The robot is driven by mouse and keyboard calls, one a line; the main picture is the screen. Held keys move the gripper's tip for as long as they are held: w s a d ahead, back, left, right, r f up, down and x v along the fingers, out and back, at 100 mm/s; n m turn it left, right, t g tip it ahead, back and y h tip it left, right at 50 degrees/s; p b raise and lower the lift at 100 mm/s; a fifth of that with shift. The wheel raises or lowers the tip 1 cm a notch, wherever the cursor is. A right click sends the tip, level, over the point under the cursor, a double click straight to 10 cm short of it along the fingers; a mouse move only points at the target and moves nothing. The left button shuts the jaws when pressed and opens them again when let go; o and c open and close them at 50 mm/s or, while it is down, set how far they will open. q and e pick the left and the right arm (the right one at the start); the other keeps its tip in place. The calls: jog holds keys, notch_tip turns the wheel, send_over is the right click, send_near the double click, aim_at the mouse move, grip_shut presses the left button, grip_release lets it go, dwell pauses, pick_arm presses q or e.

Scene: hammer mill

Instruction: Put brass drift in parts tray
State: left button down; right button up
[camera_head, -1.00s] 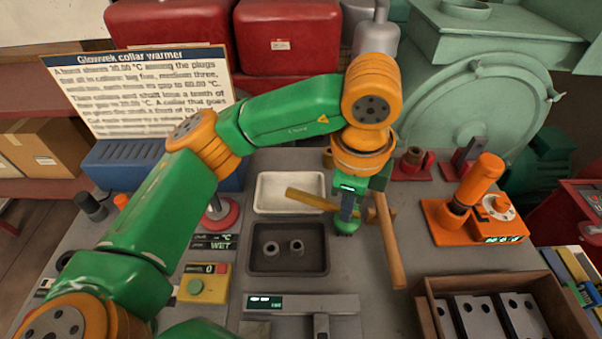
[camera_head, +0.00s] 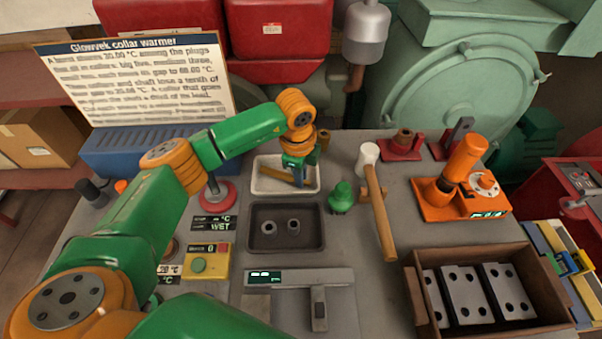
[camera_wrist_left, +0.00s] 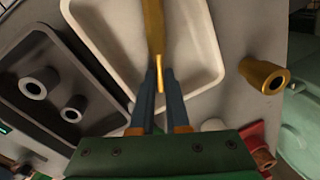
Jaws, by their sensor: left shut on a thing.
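The brass drift (camera_head: 274,174) is a long golden rod, held over the white tray (camera_head: 258,187). My left gripper (camera_head: 298,180) is shut on the drift near its right end. In the left wrist view the drift (camera_wrist_left: 153,32) runs away from the gripper's fingertips (camera_wrist_left: 160,78) across the pale inside of the white tray (camera_wrist_left: 205,62). I cannot tell whether the drift touches the tray floor. A dark tray (camera_head: 264,240) with two grey collars stands just in front of the white one. My right gripper is not in view.
A hammer (camera_head: 378,210) with a pale head and a green knobbed piece (camera_head: 341,198) stand right of the trays. A brass bush (camera_wrist_left: 268,76) is beside the white tray. An orange press (camera_head: 458,180) and wooden crate (camera_head: 415,290) stand farther right.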

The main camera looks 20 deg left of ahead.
pick_arm(q)
jog(key=c, duration=0.9)
grip_release()
jog(key=r, duration=0.4)
jog(key=s+r, duration=0.1)
jog(key=r, duration=0.7)
jog(key=shift+s+d+b, duration=0.1)
jog(key=shift+s+b, duration=0.2)
jog(key=shift+b, duration=0.05)
